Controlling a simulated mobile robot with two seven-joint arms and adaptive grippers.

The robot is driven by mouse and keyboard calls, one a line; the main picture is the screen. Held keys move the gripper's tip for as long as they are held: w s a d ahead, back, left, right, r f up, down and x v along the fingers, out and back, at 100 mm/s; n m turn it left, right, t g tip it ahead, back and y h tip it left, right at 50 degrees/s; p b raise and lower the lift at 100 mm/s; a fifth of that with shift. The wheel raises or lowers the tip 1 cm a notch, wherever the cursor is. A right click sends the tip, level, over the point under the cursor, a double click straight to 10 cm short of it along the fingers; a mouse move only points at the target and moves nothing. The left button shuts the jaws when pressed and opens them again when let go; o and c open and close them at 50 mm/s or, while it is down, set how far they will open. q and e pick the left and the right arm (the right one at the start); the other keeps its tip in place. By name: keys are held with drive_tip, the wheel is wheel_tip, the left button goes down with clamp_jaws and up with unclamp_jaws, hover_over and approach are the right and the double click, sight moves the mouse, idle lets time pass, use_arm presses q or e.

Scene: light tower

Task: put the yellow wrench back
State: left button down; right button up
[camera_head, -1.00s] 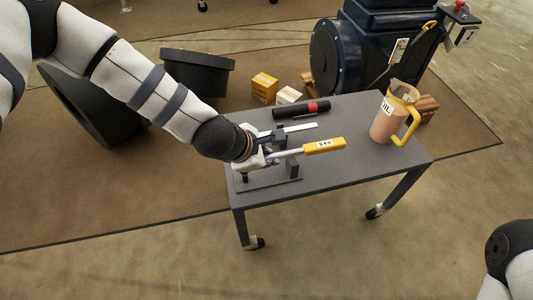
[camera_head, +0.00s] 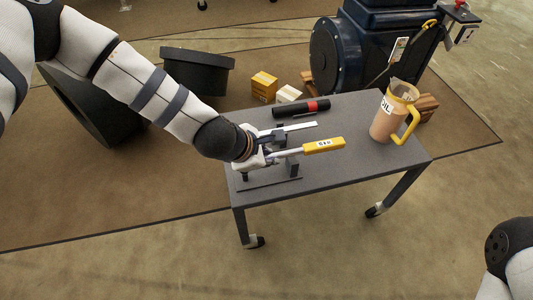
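The yellow wrench (camera_head: 323,146) has a yellow handle with a white label and a pale metal shaft. It lies roughly level above the grey table, handle pointing right. My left gripper (camera_head: 268,158) is at the left end of its shaft and appears shut on it; the fingertips are small and partly hidden. A dark stand (camera_head: 292,168) with a flat base and uprights is on the table right beside and below the gripper. I cannot tell whether the wrench touches the stand. My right gripper is out of view.
Boxes (camera_head: 264,86) and a dark blue machine (camera_head: 345,55) stand behind. The table's front right is clear.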

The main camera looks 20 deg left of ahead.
use_arm(q)
drive_tip(key=shift+f+b, duration=0.7)
drive_tip(key=shift+f, duration=0.5)
drive_tip(key=c, duration=1.5)
unclamp_jaws()
drive_tip(key=v, duration=1.2)
